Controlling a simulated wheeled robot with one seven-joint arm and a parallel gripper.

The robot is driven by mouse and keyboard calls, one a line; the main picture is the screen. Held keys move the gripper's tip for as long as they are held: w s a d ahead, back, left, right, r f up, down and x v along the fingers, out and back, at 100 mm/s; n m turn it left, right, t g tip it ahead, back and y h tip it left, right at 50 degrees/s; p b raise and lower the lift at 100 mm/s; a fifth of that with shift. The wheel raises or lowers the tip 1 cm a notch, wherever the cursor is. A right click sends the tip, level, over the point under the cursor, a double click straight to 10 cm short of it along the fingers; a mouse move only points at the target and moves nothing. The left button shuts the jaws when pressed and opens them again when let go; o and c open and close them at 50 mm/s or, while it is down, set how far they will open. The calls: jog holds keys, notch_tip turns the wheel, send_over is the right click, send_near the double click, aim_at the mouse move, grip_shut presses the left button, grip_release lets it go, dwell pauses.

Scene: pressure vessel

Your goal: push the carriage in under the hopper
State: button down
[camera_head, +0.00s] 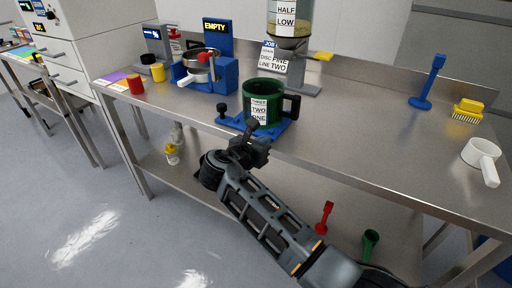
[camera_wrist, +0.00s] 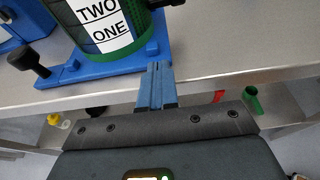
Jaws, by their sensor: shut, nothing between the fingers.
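The carriage is a blue plate (camera_head: 282,129) at the front edge of the steel bench, with a green mug (camera_head: 250,95) on it. The mug has a black handle and a white label with TWO and ONE. The carriage and a black knob on its left also show in the wrist view (camera_wrist: 95,72). The hopper (camera_head: 289,22) is a clear tank labelled HALF and LOW, behind and above the mug. My gripper (camera_wrist: 159,66) is shut and empty, its fingertips at the carriage's front edge. I cannot tell whether they touch it. In the head view my wrist hides the fingertips.
A blue stand with a pan (camera_head: 200,68) and an EMPTY sign is left of the carriage. A job card (camera_head: 274,56) stands behind the mug. A blue upright tool (camera_head: 428,82), yellow brush (camera_head: 467,110) and white cup (camera_head: 481,155) are at right. The bench between is clear.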

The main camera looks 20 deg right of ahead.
aim_at(273, 132)
jog(key=shift+w+d, duration=0.25)
jog(key=shift+d, duration=0.05)
jog(key=shift+d, duration=0.1)
jog(key=w+d, duration=0.2)
jog(key=d, duration=0.1)
jog(key=shift+w+d, duration=0.25)
jog(key=shift+w, duration=0.05)
